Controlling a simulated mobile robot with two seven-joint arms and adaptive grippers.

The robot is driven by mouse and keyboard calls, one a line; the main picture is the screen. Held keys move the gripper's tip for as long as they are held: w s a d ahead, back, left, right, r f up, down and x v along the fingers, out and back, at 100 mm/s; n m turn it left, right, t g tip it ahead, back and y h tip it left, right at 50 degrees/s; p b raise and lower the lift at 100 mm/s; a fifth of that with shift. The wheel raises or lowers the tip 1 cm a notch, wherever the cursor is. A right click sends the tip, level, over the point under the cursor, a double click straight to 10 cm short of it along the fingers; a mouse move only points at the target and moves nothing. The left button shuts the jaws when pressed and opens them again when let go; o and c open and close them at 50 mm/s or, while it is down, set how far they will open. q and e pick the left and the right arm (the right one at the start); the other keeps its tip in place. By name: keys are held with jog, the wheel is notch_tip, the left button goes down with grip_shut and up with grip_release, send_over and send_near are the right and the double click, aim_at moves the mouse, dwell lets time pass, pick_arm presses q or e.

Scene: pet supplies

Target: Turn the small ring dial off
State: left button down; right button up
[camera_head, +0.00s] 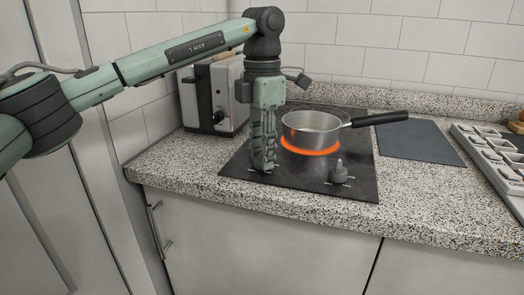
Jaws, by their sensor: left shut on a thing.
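The black cooktop (230,166) is set in the speckled counter. Its ring glows orange under a metal saucepan (311,128), whose black handle points right. A grey dial (338,173) stands free at the cooktop's front right, with its pointer up. My left gripper (263,164) points straight down at the front left of the cooktop. It is shut there, with its fingertips at the cooktop surface around the left dial, which the fingers hide. I cannot see how that dial is turned. My right gripper is out of view.
A white and black toaster (213,97) stands behind left of my gripper, close to the arm. A dark flat mat (420,142) lies right of the cooktop. A compartmented tray (490,150) sits at the right edge. The front counter is clear.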

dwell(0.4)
pick_arm(q)
jog(key=c, duration=1.2)
grip_release()
jog(key=shift+o, duration=0.2)
notch_tip(320, 180, up, 12)
